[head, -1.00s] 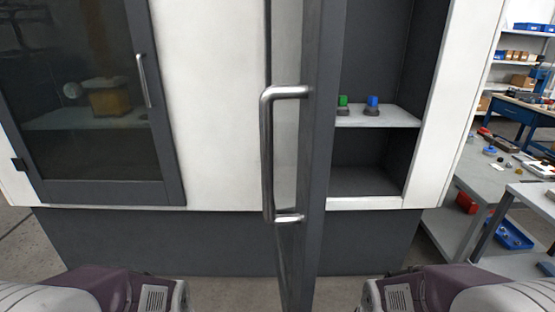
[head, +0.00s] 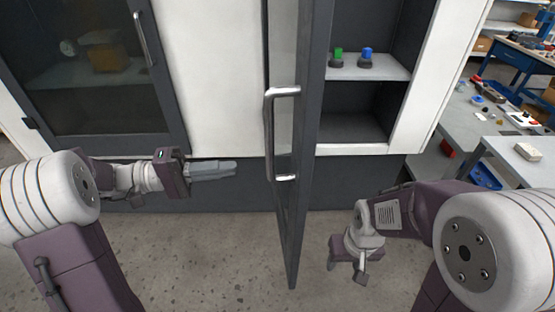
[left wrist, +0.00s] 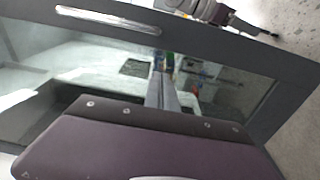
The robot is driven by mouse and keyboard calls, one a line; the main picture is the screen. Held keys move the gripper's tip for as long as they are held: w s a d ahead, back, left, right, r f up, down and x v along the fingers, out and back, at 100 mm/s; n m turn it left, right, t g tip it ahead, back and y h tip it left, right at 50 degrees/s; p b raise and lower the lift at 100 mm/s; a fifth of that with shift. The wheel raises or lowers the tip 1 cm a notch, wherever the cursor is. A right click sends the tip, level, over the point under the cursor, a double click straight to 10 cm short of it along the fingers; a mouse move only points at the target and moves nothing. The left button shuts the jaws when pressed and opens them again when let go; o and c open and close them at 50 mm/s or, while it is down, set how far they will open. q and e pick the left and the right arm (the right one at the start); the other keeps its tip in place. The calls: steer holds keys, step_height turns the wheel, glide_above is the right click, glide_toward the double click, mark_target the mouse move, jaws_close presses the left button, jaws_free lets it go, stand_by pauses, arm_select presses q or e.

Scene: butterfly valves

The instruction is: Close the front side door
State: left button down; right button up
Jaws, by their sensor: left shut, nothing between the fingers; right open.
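The front side door (head: 310,130) stands open in the middle of the head view, seen nearly edge-on, with its dark frame swung out toward me. Its metal handle (head: 269,135) is on the left face. In the left wrist view the door's glass panel (left wrist: 225,90) and handle (left wrist: 105,19) fill much of the picture. My left gripper (head: 235,168) is shut and empty, left of the door and apart from the handle, pointing right at it. Its fingers also show in the left wrist view (left wrist: 163,92). My right gripper (head: 348,270) is open and low, right of the door, pointing down, touching nothing.
The opening behind the door has a shelf (head: 362,68) with a green-topped and a blue-topped part. Another glass door (head: 90,75) at left is shut. Workbenches (head: 480,120) stand at right. The speckled floor in front is clear.

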arm_select(q)
steer(key=w+d, duration=0.1)
steer(key=d, duration=1)
steer(key=shift+w+d+p, duration=0.2)
steer(key=shift+d+p, duration=0.05)
steer(key=shift+p, duration=0.2)
